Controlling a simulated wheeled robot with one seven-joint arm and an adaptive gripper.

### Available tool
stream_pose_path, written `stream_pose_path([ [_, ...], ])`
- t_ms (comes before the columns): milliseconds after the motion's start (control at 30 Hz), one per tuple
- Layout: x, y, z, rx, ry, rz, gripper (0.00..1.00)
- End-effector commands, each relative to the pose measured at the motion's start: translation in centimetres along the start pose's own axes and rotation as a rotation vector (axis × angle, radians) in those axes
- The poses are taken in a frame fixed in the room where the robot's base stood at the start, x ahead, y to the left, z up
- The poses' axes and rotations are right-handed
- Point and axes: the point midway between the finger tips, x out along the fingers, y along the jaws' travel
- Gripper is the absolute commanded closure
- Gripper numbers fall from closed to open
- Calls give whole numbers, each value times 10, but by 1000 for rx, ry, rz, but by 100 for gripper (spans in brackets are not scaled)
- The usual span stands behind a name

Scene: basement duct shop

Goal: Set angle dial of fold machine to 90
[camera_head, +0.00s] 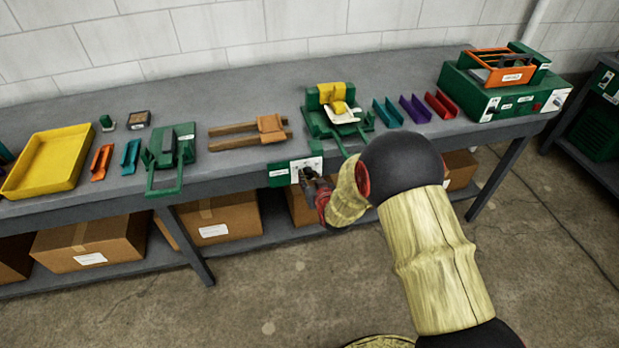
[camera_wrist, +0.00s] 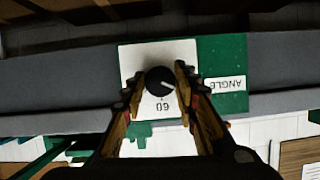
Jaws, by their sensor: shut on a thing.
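The angle dial is a black round knob (camera_wrist: 160,80) on a white plate (camera_wrist: 130,60) fixed to the bench's front edge. Its pale pointer mark slants toward the lower right in the wrist view. An upside-down number, seemingly 60, shows below the knob; any other marks are hidden by the fingers. A green panel (camera_wrist: 232,55) with an upside-down ANGLE label is beside the plate. My gripper (camera_wrist: 158,84) is shut on the knob, one finger on each side. In the head view my gripper (camera_head: 306,180) is at the plate, below the green fold machine (camera_head: 335,105) with its yellow top piece.
The grey bench (camera_head: 235,165) holds a yellow tray (camera_head: 45,163), a second green machine (camera_head: 172,148), coloured channel pieces and a green box (camera_head: 470,85) with an orange tray. Cardboard boxes (camera_head: 100,235) are on the shelf below. The floor in front is open.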

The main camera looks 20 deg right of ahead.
Motion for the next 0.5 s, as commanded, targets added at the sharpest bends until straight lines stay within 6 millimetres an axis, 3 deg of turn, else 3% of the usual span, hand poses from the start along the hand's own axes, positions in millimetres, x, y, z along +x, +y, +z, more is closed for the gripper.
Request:
stream_pose_path([
  [167,0,0,0,0,0,-1,96],
  [500,0,1,1,49,1,-21,96],
])
